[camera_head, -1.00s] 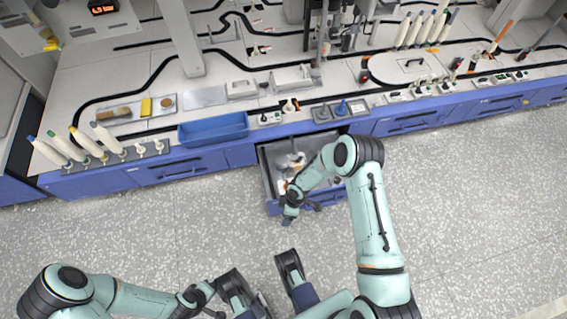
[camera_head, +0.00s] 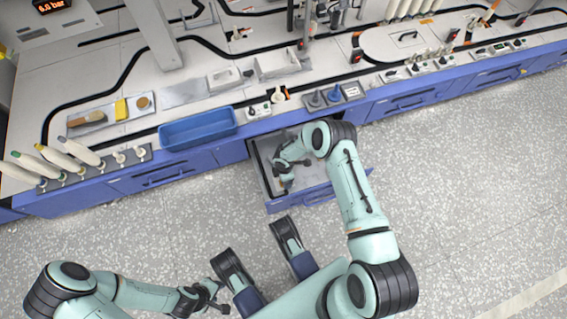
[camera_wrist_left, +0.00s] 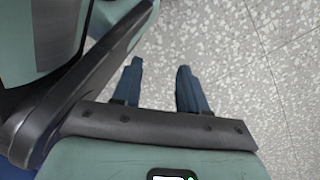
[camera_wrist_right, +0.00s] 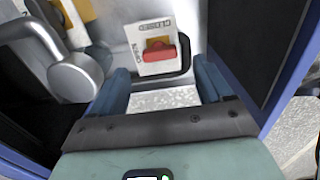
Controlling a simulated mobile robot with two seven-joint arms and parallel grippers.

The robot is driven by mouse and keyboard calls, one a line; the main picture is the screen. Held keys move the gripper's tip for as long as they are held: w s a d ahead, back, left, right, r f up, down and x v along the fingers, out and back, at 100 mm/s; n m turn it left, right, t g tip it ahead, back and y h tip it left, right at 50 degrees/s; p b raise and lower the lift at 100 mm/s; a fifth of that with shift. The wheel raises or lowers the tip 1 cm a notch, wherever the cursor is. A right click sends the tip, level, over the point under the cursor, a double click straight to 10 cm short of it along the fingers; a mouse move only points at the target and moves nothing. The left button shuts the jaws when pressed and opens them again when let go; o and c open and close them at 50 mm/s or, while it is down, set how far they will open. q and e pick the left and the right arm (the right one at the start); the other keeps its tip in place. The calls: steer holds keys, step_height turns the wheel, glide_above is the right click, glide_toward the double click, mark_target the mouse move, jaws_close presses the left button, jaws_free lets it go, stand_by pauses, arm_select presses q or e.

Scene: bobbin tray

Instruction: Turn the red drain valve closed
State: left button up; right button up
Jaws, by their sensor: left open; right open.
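The red drain valve (camera_wrist_right: 160,52) shows in the right wrist view as a short red handle lying sideways across the picture. It is in front of a white label (camera_wrist_right: 145,36) with an orange-yellow patch. My right gripper (camera_wrist_right: 163,78) is open, with the valve just beyond and between its fingertips; I see no contact. In the head view my right arm reaches down into the open blue drawer (camera_head: 315,197), and its gripper (camera_head: 286,184) hides the valve there. My left gripper (camera_wrist_left: 159,72) is open and empty above the speckled floor.
A silver cylinder with a pipe (camera_wrist_right: 75,80) stands left of the valve, close to my right gripper. Dark drawer walls (camera_wrist_right: 245,40) are close on the right. Above the drawer, the bench holds a blue tray (camera_head: 197,129) and small switches. The floor in front is clear.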

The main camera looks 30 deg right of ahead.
arm_select(q)
steer(key=shift+s+a+f+g+b, duration=0.1)
steer(key=shift+s+f+g+b, duration=0.25)
steer(key=shift+s, duration=0.45)
steer(key=shift+s+a+f+g+b, duration=0.1)
steer(key=shift+s+f+g+b, duration=0.25)
steer(key=shift+s, duration=0.45)
arm_select(e)
steer(key=shift+f, duration=2.3)
